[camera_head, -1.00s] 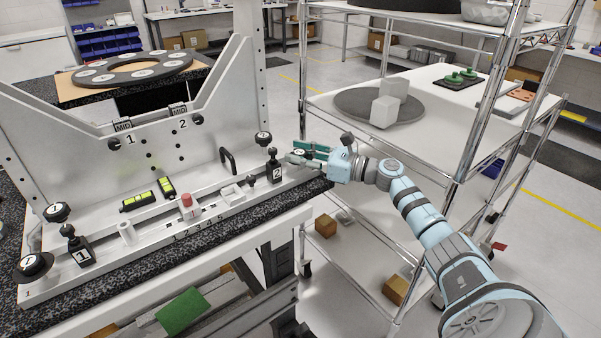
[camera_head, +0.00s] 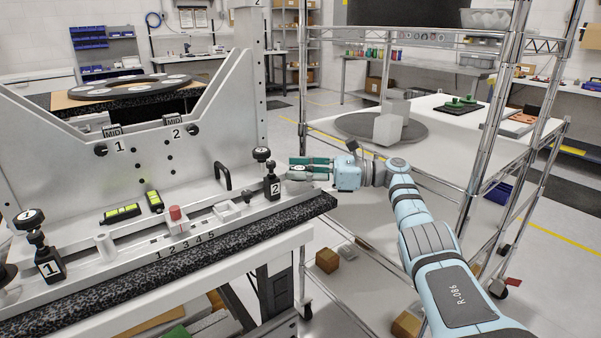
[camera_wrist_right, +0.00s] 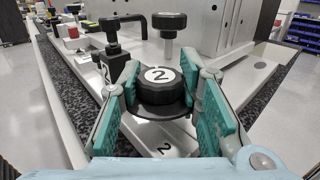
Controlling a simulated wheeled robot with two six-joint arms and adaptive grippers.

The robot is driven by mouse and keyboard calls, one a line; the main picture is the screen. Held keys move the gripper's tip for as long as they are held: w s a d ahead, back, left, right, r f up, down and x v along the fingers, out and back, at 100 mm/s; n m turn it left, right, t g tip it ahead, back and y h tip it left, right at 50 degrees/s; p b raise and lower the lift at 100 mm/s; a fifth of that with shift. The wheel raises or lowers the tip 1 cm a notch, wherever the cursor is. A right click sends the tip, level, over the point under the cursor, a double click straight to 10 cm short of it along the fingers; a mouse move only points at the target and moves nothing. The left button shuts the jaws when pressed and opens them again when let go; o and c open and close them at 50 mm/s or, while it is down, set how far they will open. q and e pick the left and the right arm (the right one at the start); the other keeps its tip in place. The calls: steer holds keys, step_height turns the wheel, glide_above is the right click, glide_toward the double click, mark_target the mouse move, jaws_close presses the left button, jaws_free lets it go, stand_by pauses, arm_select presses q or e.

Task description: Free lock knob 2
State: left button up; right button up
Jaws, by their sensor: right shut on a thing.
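Lock knob 2 is a black ribbed knob with a white "2" disc on top, on a wide dark round base. It shows in the right wrist view (camera_wrist_right: 158,84), above a metal plate marked 2. My right gripper (camera_wrist_right: 165,98) is shut on it, one teal pad on either side. In the head view my right gripper (camera_head: 308,168) reaches in from the right at the fixture's right end, and its fingers largely hide the knob. My left gripper is not in view.
A black block marked 2 (camera_head: 273,189) and a taller black knob (camera_head: 261,154) stand close left of the gripper. A black handle (camera_head: 222,177) is farther left. A wire shelf rack (camera_head: 477,130) stands near my right arm.

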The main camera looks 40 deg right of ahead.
mark_target(300, 168)
steer(key=o, duration=1.1)
steer(key=shift+o, duration=0.2)
step_height(300, 168, up, 10)
steer(key=shift+f, duration=0.1)
